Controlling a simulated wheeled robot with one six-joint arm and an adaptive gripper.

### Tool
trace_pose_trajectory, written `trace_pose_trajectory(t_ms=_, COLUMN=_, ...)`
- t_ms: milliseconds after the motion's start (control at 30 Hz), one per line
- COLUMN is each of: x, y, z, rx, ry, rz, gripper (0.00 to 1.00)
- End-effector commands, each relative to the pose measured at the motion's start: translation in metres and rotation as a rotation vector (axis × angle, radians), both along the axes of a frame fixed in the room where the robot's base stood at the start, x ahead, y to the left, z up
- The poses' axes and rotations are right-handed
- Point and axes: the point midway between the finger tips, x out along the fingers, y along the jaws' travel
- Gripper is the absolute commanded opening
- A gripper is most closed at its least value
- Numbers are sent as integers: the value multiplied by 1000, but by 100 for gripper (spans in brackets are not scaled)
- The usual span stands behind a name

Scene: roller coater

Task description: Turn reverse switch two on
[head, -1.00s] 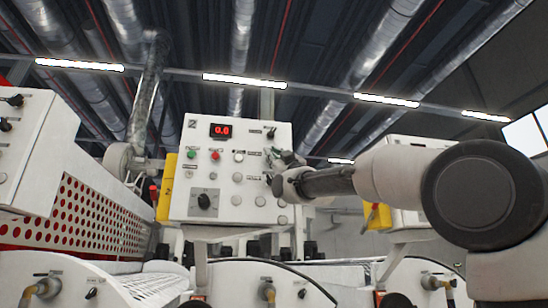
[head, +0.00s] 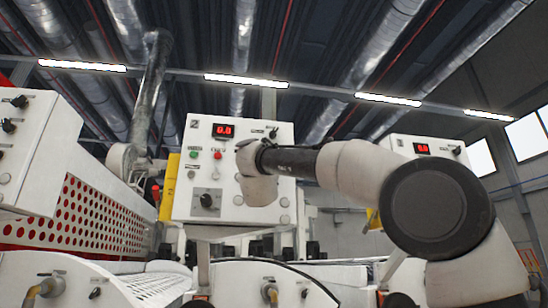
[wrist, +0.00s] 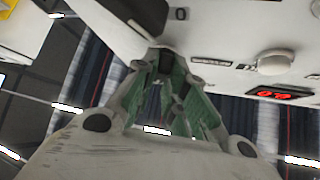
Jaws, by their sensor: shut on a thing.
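The white control panel marked 2 (head: 225,211) stands at the centre of the head view, and its right side is partly covered by my arm. In the wrist view the panel face (wrist: 230,25) fills the upper right, upside down. The contact is partly hidden by the fingers, and the switch's name is not readable. In the head view my fingers are hidden behind my arm.
The panel has a red display (head: 223,130), a black switch (head: 273,132) at its upper right, green and red buttons, and a large black knob (head: 207,200). Another panel (head: 400,145) stands right. A perforated red and white guard (head: 85,222) lies left. Rollers are below.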

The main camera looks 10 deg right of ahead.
Motion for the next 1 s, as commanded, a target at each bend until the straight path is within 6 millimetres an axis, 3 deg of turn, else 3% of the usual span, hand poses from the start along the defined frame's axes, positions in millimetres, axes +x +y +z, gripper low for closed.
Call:
trace_pose_trajectory(t_ms=300, x=0, y=1, z=1, rx=124, ry=-5, rz=0, gripper=0)
trace_pose_trajectory(t_ms=833, x=0, y=1, z=2, rx=147, ry=-7, rz=0, gripper=0)
trace_pose_trajectory(t_ms=867, x=0, y=1, z=2, rx=147, ry=-7, rz=0, gripper=15)
trace_pose_trajectory(t_ms=900, x=-1, y=1, z=2, rx=147, ry=-7, rz=0, gripper=22)
trace_pose_trajectory(t_ms=1000, x=0, y=1, z=2, rx=147, ry=-7, rz=0, gripper=35)
